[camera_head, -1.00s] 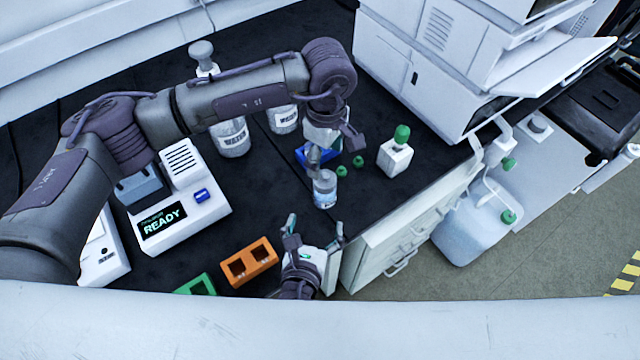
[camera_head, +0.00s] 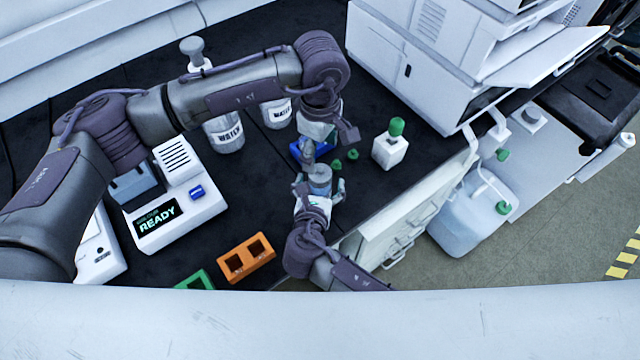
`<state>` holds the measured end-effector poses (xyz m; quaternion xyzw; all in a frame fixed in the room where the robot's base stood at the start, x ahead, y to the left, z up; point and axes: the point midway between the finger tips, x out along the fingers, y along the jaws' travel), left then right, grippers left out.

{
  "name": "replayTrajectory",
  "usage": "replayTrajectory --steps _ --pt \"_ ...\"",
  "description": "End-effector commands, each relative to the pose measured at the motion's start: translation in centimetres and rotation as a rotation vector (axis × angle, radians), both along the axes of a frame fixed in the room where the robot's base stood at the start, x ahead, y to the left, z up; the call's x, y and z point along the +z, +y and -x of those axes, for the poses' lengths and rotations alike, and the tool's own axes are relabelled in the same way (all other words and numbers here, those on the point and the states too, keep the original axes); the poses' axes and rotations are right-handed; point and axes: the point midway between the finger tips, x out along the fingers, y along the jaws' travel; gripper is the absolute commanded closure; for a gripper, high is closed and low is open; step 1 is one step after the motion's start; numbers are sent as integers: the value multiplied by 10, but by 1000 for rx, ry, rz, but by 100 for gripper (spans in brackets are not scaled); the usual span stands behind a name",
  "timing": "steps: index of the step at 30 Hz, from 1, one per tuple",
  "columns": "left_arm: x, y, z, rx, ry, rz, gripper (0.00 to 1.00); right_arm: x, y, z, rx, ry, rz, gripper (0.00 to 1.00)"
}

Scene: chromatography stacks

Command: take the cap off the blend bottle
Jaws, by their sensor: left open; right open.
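The small clear bottle (camera_head: 320,174), which I take to be the blend bottle, stands upright on the dark bench near its front edge. Its top looks grey-blue; I cannot tell its cap clearly. My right gripper (camera_head: 319,187) is open, with one finger on each side of the bottle and its palm in front, hiding the label. I cannot tell whether the fingers touch it. My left gripper (camera_head: 327,147) is open and empty, just above and behind the bottle, pointing down.
A white green-capped bottle (camera_head: 390,150) stands right. Orange (camera_head: 247,262) and green (camera_head: 195,281) racks and a READY device (camera_head: 180,215) are left.

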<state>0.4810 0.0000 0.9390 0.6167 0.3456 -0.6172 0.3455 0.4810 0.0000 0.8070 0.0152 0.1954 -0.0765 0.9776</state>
Motion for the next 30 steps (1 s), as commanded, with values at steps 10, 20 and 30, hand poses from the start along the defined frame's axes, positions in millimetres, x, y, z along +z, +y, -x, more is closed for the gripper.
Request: replayTrajectory --steps 10,20,30 --pt "0 0 0 0 0 0 27 0 0 0 0 0 0 53" --pt "0 0 0 0 0 0 27 0 0 0 0 0 0 100" --pt "34 0 -1 275 -2 1 17 0 0 0 0 0 0 100"
